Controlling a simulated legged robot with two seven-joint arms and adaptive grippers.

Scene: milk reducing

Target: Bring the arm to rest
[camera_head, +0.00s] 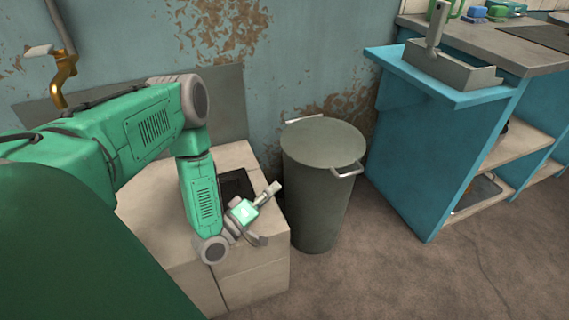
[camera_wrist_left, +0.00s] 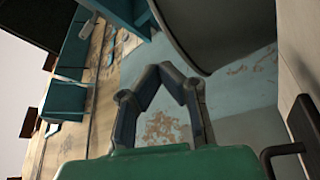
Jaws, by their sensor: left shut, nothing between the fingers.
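My left arm is green and comes in from the left in the head view. Its forearm hangs down over the pale block-like stove or counter (camera_head: 262,280). My left gripper (camera_head: 274,188) points right, towards the lidded grey-green bin (camera_head: 318,190), and looks apart from it. In the left wrist view the two dark fingers of the gripper (camera_wrist_left: 160,72) meet at their tips, shut with nothing between them. The bin (camera_wrist_left: 225,30) seems to fill the top right of that tilted view. My right gripper is in neither view.
A blue cabinet (camera_head: 415,175) with open shelves stands at the right, with a grey tray-like box (camera_head: 450,72) on top. A brass tap (camera_head: 62,78) juts from the peeling blue wall at the left. The floor (camera_head: 400,275) between bin and cabinet front is clear.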

